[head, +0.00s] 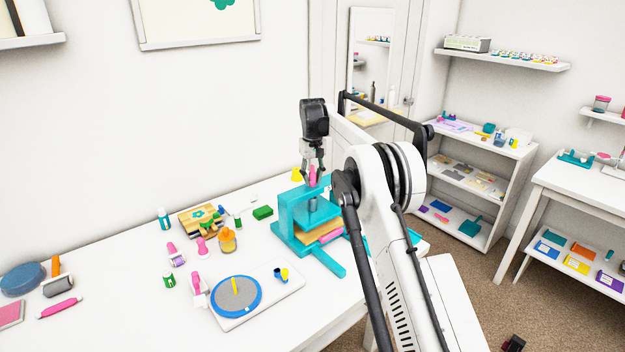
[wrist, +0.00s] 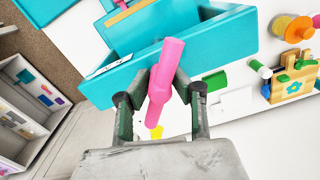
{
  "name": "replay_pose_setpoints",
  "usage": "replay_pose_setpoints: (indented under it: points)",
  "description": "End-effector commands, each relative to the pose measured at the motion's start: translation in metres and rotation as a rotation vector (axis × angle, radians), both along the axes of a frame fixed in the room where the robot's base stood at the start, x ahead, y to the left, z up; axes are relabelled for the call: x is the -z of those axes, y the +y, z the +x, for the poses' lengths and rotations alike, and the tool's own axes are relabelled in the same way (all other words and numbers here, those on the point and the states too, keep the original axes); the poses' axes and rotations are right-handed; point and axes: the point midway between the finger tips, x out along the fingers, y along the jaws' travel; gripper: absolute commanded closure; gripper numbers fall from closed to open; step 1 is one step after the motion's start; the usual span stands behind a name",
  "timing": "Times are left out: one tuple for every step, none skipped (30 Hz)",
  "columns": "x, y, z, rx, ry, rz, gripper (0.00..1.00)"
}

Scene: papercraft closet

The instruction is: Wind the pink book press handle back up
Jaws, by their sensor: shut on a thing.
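The teal book press (head: 290,222) stands on the white table, with a grey screw and a tan block (head: 322,232) inside its frame. Its pink handle (head: 312,175) is at the top of the press; in the wrist view the handle (wrist: 164,72) is a pink bar running up between the fingers. My gripper (head: 313,178) points down over the press top and is shut on the pink handle. The wrist view shows a finger of the gripper (wrist: 160,98) on each side of the bar. The handle's joint with the screw is hidden.
A yellow piece (head: 296,174) is just behind the press. A blue and grey turntable (head: 236,296) on a white board lies in front left. Several small coloured tools and a wooden box (head: 200,219) stand left of the press. My arm covers the table's right side.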

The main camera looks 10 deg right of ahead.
Motion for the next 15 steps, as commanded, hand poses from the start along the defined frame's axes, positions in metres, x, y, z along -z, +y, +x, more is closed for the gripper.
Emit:
replay_pose_setpoints:
  points:
    - [-0.0009,0.0005,0.0006,-0.045,-0.003,0.001,1.00]
    - [-0.0009,0.0005,0.0006,-0.073,-0.003,0.001,1.00]
    - [-0.0010,0.0004,0.0005,-0.111,-0.003,0.001,1.00]
    - [-0.0010,0.0004,0.0005,-0.140,-0.003,0.001,1.00]
    - [-0.0010,0.0004,0.0005,-0.168,-0.003,0.001,1.00]
    - [-0.0010,0.0004,0.0005,-0.206,-0.003,0.001,1.00]
    - [-0.0010,0.0004,0.0005,-0.234,-0.003,0.001,1.00]
    - [-0.0010,0.0003,0.0005,-0.261,-0.003,0.001,1.00]
    - [-0.0010,0.0003,0.0005,-0.298,-0.003,0.001,1.00]
    - [-0.0010,0.0003,0.0005,-0.324,-0.003,0.001,1.00]
    - [-0.0010,0.0002,0.0005,-0.350,-0.002,0.000,1.00]
    - [-0.0010,0.0002,0.0005,-0.383,-0.002,0.000,1.00]
    - [-0.0010,0.0002,0.0005,-0.407,-0.002,0.000,1.00]
    - [-0.0010,0.0002,0.0005,-0.431,-0.002,0.000,1.00]
    - [-0.0010,0.0002,0.0005,-0.461,-0.002,0.000,1.00]
